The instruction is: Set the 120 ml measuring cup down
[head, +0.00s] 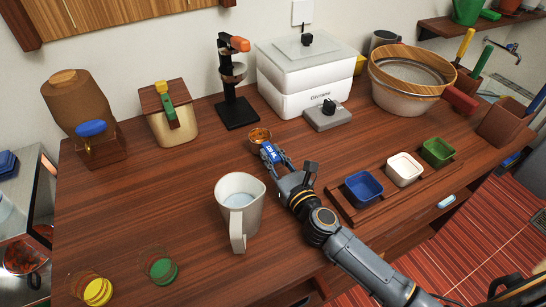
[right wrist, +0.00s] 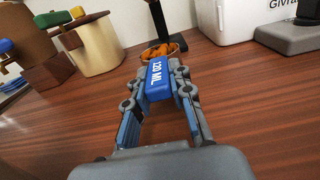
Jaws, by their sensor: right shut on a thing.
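The 120 ml measuring cup (head: 260,135) is a small round bowl with orange contents and a blue handle marked 120 ML. My right gripper (head: 274,159) is shut on the blue handle, with the bowl pointing away from my arm. In the right wrist view the handle lies between the fingers of the gripper (right wrist: 164,79), and the bowl (right wrist: 158,52) with orange pieces shows beyond it. The bowl looks about level and low over the wooden counter top (head: 200,190). I cannot tell whether it touches the top. My left gripper is not in view.
A white pitcher (head: 240,207) stands left of my right arm. A tray (head: 345,207) with blue, white and green square cups lies to the right. A black stand (head: 236,112), a white cooker (head: 306,75) and a grey scale-like block (head: 327,118) stand behind. The counter left of the bowl is clear.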

